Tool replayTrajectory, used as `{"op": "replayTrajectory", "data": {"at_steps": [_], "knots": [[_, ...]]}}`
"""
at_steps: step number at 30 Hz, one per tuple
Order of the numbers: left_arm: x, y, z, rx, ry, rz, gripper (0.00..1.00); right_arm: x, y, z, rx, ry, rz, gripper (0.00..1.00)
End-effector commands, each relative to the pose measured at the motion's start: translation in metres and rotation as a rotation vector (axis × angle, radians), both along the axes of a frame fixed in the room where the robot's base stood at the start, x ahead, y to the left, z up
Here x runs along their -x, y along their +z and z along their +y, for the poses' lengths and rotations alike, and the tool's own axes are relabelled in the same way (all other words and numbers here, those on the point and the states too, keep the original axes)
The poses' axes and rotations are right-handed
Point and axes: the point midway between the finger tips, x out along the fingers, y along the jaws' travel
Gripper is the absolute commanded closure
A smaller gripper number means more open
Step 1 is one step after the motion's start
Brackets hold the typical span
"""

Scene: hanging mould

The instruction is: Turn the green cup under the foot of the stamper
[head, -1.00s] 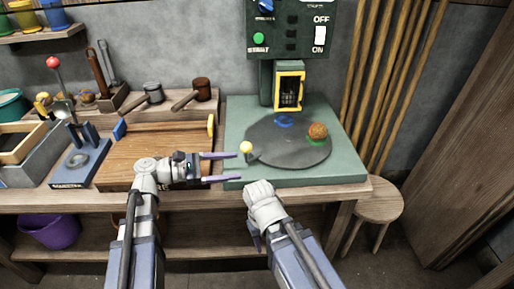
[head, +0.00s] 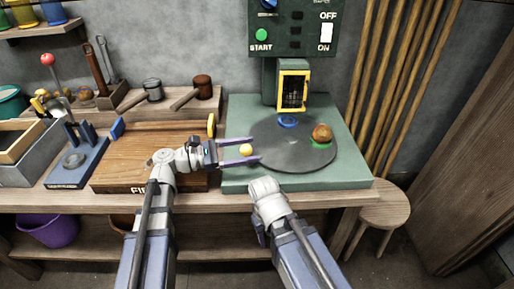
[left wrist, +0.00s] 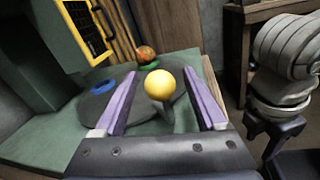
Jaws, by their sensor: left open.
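A dark round turntable (head: 290,155) lies on a green base. A green cup (head: 320,145) shows as a green rim at its right side, with a brown-orange ball (head: 322,132) on it; the rim also shows in the left wrist view (left wrist: 150,66). A blue ring (head: 288,121) lies at the turntable's back, below the yellow-framed front of the green stamper machine (head: 292,88). Its foot is not clearly visible. A yellow knob (head: 246,150) stands at the turntable's left edge. My left gripper (head: 256,149) is open, its purple fingers either side of the knob. My right gripper is not visible.
My right forearm comes in low, just in front of the green base (head: 240,180). A wooden board (head: 125,170) lies under my left wrist. A blue-based lever device (head: 72,172) stands further left. A stool (head: 382,208) and poles (head: 400,80) are at the right.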

Motion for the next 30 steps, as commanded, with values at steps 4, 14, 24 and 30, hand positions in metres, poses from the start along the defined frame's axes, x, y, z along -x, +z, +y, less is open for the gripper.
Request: {"op": "replayTrajectory", "data": {"at_steps": [4,14,24,30], "knots": [[-0.004,0.0,-0.019,-0.001,-0.002,-0.001,0.27,0.0,0.0,0.0,0.0,0.0,0.0,0.5],[-0.006,0.0,-0.032,0.0,0.001,-0.001,0.27,0.0,0.0,0.0,0.0,0.0,0.0,0.5],[-0.006,0.0,-0.032,0.0,0.001,-0.001,0.48,0.0,0.0,0.0,0.0,0.0,0.0,0.5],[-0.006,0.0,-0.032,0.0,0.0,-0.001,0.71,0.0,0.0,0.0,0.0,0.0,0.0,0.5]]}}
